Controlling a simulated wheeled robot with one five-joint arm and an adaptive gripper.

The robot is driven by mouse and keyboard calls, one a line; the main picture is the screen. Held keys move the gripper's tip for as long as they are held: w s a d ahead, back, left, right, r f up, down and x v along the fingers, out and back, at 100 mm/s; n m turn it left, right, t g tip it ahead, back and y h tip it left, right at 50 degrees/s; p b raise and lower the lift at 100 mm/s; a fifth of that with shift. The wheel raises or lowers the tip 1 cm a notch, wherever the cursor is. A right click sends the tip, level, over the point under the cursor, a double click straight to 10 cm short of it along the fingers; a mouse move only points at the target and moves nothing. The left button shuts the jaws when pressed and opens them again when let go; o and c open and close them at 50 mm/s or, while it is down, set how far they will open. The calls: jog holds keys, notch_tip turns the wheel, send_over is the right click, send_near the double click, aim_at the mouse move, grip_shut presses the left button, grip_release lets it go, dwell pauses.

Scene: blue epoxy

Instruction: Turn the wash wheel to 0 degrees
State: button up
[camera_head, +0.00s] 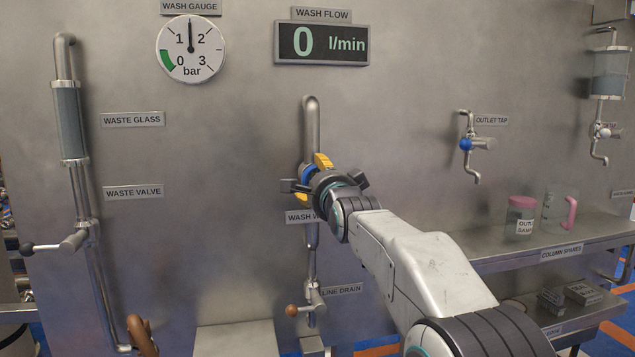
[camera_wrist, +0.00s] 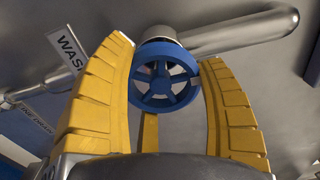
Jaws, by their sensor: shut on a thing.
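The wash wheel (camera_wrist: 163,76) is a small blue spoked handwheel on a metal pipe, seen face-on in the wrist view. My gripper (camera_wrist: 165,65) has its yellow fingers on both sides of the wheel and is shut on its rim. In the head view my gripper (camera_head: 318,180) covers most of the wheel; only a bit of blue rim (camera_head: 307,174) shows. The wash flow display (camera_head: 322,43) reads 0 l/min. The wash gauge (camera_head: 190,49) needle points straight up, between 1 and 2 bar. I see no angle marking for the wheel.
The line drain handle (camera_head: 293,310) is below the wheel. The waste valve lever (camera_head: 55,245) is at left. The outlet tap (camera_head: 470,144) is at right, above a shelf (camera_head: 560,240) with a pink-lidded jar (camera_head: 520,215) and a pink-handled jug (camera_head: 558,210).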

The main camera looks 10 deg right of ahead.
jog(key=shift+d+r, duration=0.2)
jog(key=shift+r, duration=0.1)
jog(key=o, duration=0.9)
jog(key=shift+s+d, duration=0.1)
jog(key=shift+d, duration=0.05)
jog(key=shift+o, duration=1.4)
jog(key=shift+f, duration=0.2)
jog(key=s, duration=1.2)
jog(key=shift+r, duration=0.1)
